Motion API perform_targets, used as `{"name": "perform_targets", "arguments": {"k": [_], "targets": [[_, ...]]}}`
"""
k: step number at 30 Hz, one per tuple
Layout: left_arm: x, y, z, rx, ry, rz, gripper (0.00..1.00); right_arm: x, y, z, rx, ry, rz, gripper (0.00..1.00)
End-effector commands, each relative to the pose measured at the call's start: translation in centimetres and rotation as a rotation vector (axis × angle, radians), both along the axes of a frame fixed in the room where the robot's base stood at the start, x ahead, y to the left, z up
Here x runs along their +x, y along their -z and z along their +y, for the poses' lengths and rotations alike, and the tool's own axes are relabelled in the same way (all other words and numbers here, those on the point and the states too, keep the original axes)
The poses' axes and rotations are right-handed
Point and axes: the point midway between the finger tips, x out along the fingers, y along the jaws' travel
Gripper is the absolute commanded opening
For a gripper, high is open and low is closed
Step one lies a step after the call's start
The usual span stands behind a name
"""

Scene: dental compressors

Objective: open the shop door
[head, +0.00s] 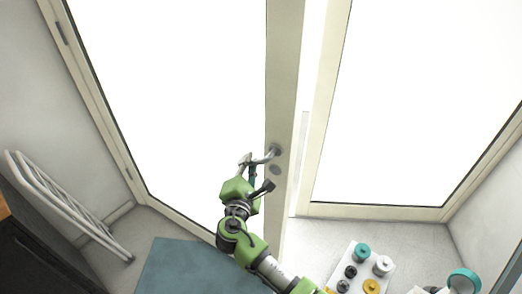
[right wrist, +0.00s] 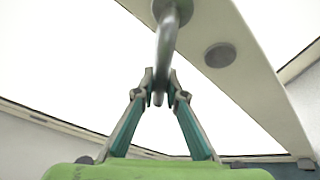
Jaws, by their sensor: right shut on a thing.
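The shop door (head: 284,70) is a large glazed leaf in a cream frame, with hinges on its left side. It stands ajar, its handle-side edge apart from the fixed glazed panel (head: 380,212) on the right. The metal lever handle (head: 268,156) sits on the door's stile, above a round lock plate (head: 275,170). My right gripper (head: 250,163) is shut on the lever. In the right wrist view, its two fingertips (right wrist: 167,88) close around the lever's end (right wrist: 166,50). My left gripper is out of view.
A white rack (head: 70,205) leans by the left wall. A blue-grey mat (head: 180,268) lies on the floor before the door. At the lower right, a white tray (head: 347,258) holds several spools, with a teal ring (head: 465,278) nearby.

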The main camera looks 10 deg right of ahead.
Motion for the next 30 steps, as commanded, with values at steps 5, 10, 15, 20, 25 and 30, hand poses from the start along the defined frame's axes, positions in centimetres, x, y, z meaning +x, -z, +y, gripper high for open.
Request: {"name": "perform_targets", "arguments": {"k": [5, 10, 15, 20, 25, 30], "targets": [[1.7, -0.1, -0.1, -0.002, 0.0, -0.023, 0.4, -0.5, 0.2, 0.0, 0.0, 0.005, 0.004, 0.0], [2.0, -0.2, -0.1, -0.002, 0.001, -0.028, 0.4, -0.4, 0.1, -0.1, 0.0, 0.007, 0.003, 0.0], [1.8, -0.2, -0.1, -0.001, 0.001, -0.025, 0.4, -0.4, 0.1, -0.1, -0.001, 0.008, 0.003, 0.29], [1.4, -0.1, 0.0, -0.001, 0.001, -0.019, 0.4, -0.4, 0.1, -0.1, -0.001, 0.007, 0.002, 0.29], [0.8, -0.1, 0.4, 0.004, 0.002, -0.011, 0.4, -0.8, 0.1, 0.1, 0.0, 0.007, 0.003, 0.29], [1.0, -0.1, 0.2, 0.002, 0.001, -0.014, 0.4, -3.0, -0.1, 0.8, 0.001, 0.005, 0.003, 0.29]]}}
